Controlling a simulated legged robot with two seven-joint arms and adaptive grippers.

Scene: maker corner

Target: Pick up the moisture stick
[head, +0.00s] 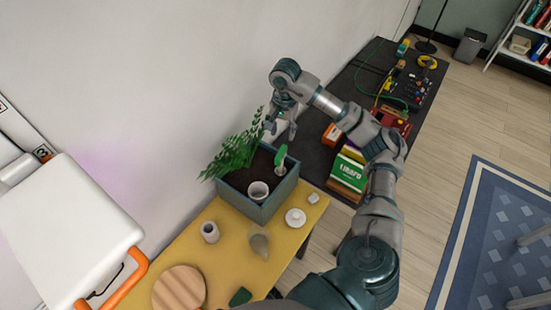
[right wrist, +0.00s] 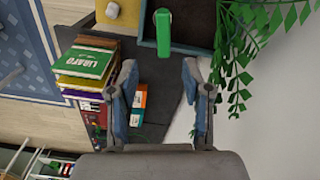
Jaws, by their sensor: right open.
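The moisture stick (head: 281,158) has a green head and stands in the soil at the right of a grey-blue planter (head: 238,202). Its green head (right wrist: 163,30) also shows in the right wrist view, ahead of and between the fingers. My right gripper (head: 282,130) is open and empty, just beyond the stick's head and apart from it. In the right wrist view the two fingers of the right gripper (right wrist: 159,68) are spread wide with nothing between them. My left gripper is not in view.
A leafy plant (head: 236,152) and a pale cup (head: 258,190) are in the planter. Stacked books (head: 348,172) lie on the dark table (head: 315,155) to the right. The yellow table (head: 228,262) holds a small pot (head: 210,231) and a round wooden board (head: 180,288). A wall (head: 190,80) rises behind.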

